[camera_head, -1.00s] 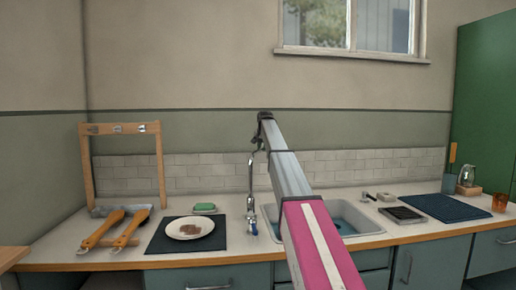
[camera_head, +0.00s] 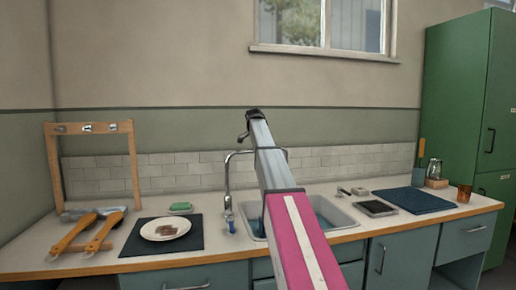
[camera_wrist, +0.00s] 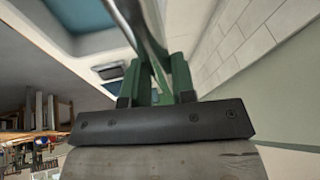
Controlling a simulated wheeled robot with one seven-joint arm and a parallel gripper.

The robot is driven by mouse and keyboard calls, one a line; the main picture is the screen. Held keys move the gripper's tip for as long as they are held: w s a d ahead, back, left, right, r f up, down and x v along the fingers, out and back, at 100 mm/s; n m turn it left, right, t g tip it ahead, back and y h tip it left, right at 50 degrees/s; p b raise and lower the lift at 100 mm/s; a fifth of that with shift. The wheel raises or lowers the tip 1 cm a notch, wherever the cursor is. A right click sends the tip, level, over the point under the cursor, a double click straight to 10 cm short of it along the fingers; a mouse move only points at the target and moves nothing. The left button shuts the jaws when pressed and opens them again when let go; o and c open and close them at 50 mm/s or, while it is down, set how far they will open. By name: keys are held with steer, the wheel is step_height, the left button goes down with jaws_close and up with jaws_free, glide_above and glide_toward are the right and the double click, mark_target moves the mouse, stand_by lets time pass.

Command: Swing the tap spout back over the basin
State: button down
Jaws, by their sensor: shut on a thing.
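The chrome tap (camera_head: 228,185) stands upright at the left of the basin (camera_head: 349,219). Its spout (camera_head: 238,153) runs from the top of the column to the right, toward the basin, and passes behind my arm. The spout's far end is hidden or unclear there. In the wrist view my gripper (camera_wrist: 157,68) has two green fingers shut on the metal spout (camera_wrist: 137,22). The basin's blue inside (camera_wrist: 75,14) shows at the upper left of that view. In the head view my gripper cannot be made out clearly.
A dark mat with a white plate (camera_head: 158,232) and a green sponge (camera_head: 180,207) lie left of the tap. Wooden-handled brushes (camera_head: 80,228) are farther left by a wooden frame (camera_head: 133,165). A blue mat (camera_head: 414,201) lies right of the basin.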

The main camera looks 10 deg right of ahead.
steer(key=shift+s+d+m+g+h, duration=0.2)
steer(key=shift+s+m, duration=0.45)
steer(key=shift+s, duration=0.45)
steer(key=shift+s+a+m+g+h, duration=0.1)
steer(key=shift+s+m+g, duration=0.2)
steer(key=shift+s+m, duration=0.6)
steer(key=shift+s+n, duration=0.25)
steer(key=c, duration=1)
jaws_free()
steer(key=shift+o, duration=0.2)
steer(key=v, duration=1)
steer(key=shift+r, duration=0.35)
steer(key=shift+s, duration=0.1)
